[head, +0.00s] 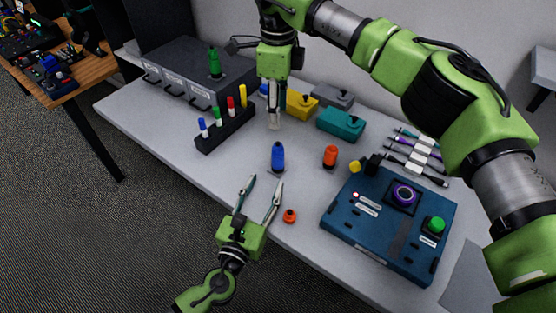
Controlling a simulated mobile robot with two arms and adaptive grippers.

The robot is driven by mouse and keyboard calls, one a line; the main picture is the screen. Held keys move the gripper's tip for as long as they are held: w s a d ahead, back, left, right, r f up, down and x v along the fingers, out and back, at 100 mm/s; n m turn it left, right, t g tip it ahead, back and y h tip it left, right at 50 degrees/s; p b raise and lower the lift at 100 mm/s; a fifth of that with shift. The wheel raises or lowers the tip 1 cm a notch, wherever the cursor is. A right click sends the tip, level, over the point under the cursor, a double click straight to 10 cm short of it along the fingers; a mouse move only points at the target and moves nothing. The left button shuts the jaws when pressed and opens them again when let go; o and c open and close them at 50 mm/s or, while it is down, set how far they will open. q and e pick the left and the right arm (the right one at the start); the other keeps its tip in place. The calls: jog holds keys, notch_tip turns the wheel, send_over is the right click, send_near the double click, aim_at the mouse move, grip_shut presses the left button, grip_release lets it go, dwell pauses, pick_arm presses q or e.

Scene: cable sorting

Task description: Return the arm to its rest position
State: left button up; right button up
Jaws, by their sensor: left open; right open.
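My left gripper (259,198) is the lower one. Its fingers are spread and empty, by the front edge of the white table, left of a small orange-red ring-like piece (289,216). My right gripper (274,122) hangs down from the upper arm above the middle of the table, near the marker rack. Its fingers look close together from this side, and nothing shows between them. A blue bottle-shaped piece (278,157) stands below its fingertips in the picture, apart from them. Several cables (417,156) lie side by side at the right back.
A dark rack (225,132) holds upright markers. A grey drawer unit (190,75) stands behind it with a green piece on top. Yellow (300,104) and teal (341,124) cases lie behind. An orange piece (330,156) stands near the blue panel box (372,238) at right.

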pick_arm(q)
jog(key=shift+s+a, duration=0.15)
jog(key=shift+s, duration=0.3)
